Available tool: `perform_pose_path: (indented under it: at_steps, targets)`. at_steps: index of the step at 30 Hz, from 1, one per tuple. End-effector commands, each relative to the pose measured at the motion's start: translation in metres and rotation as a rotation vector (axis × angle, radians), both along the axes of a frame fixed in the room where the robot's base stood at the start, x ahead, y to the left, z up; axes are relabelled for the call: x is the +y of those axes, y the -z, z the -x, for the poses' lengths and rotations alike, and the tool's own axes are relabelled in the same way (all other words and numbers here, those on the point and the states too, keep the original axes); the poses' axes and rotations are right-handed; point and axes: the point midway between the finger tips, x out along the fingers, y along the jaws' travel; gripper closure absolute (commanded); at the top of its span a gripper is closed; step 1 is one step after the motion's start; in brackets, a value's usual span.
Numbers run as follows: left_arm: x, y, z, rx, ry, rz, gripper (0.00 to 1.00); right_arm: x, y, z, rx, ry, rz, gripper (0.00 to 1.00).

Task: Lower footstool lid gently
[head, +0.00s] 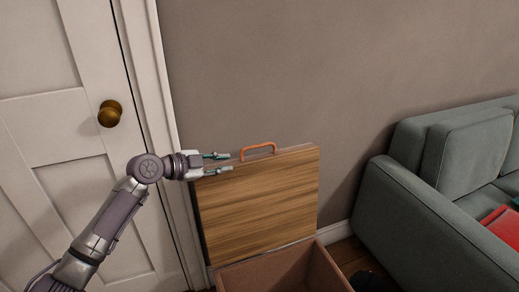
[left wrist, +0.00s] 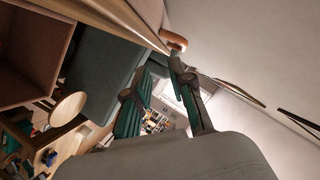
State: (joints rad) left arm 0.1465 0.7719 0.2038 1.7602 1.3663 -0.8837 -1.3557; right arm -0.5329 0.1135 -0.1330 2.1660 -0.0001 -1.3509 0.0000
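The footstool is open in the head view. Its lid (head: 262,205) stands upright, with the wood-grain face towards me. An orange handle (head: 258,149) is on the lid's top edge. The footstool's box (head: 285,272) is brown inside and cut off by the bottom of the picture. My left gripper (head: 225,162) is open and empty at the lid's upper left corner. Its fingers point right towards the handle, with a small gap before it. In the left wrist view the handle (left wrist: 173,41) shows just beyond the open fingertips. My right gripper is not in view.
A white door with a brass knob (head: 110,113) is at the left, beside my left arm. A plain wall (head: 340,60) is behind the lid. A grey-green sofa (head: 415,225) with a red item (head: 503,226) on it stands at the right. A dark object (head: 372,281) lies on the floor between.

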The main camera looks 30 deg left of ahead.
Motion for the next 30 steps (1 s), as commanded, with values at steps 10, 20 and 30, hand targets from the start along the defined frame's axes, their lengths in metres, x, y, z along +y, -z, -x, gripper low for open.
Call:
perform_pose_path:
  at_steps: [10,20,30]
  targets:
    - [0.009,-0.028,-0.023,-0.084,-0.001,-0.009,0.77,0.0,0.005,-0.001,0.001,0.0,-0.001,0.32]
    - [-0.02,-0.01,-0.083,-0.083,0.0,-0.007,0.77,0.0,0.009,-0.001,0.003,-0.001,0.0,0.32]
    - [-0.038,0.005,-0.124,-0.081,-0.001,-0.011,0.77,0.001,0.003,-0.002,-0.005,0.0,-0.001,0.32]
